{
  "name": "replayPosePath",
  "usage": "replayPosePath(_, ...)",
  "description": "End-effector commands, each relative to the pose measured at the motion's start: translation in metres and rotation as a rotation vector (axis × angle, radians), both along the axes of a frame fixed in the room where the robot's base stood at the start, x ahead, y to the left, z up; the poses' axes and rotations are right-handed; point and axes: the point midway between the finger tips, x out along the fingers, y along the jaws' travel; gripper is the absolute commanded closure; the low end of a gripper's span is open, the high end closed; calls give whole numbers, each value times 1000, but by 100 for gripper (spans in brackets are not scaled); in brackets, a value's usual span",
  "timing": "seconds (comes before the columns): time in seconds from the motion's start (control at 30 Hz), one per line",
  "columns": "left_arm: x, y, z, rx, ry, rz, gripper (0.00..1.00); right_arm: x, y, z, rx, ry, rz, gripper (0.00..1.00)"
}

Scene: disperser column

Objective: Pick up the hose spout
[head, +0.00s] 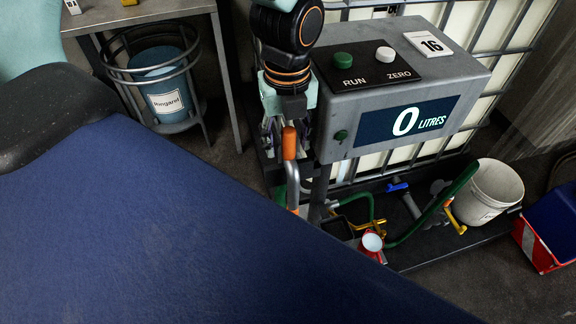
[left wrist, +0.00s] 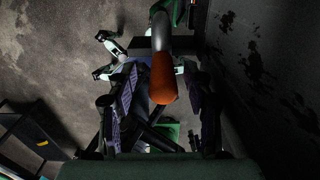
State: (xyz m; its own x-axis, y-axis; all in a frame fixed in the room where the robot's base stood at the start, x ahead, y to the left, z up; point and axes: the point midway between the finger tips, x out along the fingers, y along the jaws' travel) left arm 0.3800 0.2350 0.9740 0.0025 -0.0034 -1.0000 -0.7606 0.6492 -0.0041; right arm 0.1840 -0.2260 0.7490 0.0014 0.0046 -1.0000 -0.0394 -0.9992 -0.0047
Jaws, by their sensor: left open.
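The hose spout (head: 290,145) has an orange end and a bent grey metal pipe below it. It stands beside the left side of the grey LITRES box. My left gripper (head: 286,128) hangs down over it, fingers apart. In the left wrist view, the spout's orange end (left wrist: 163,80) lies between the two open fingers of my left gripper (left wrist: 165,112), and its grey pipe runs away toward the top. I see no finger closed on it; whether one touches it I cannot tell. My right gripper is not in view.
The grey box (head: 400,90) has RUN and ZERO buttons and reads 0 litres. Below it are a green hose (head: 435,210), a red-and-white funnel (head: 371,243) and a white bucket (head: 488,192). A blue drum (head: 165,85) stands under a bench at left.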

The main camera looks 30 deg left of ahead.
Motion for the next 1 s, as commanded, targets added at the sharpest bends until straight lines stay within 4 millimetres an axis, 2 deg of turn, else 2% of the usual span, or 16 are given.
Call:
replayPosePath(0.03,-1,0,-11,0,5,0,49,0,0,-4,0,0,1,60)
replayPosePath(0.2,0,0,-30,1,2,0,49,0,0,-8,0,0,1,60)
replayPosePath(0.5,0,0,-32,1,1,0,50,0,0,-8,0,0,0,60)
replayPosePath(1.0,0,0,-31,1,1,0,92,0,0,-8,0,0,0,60)
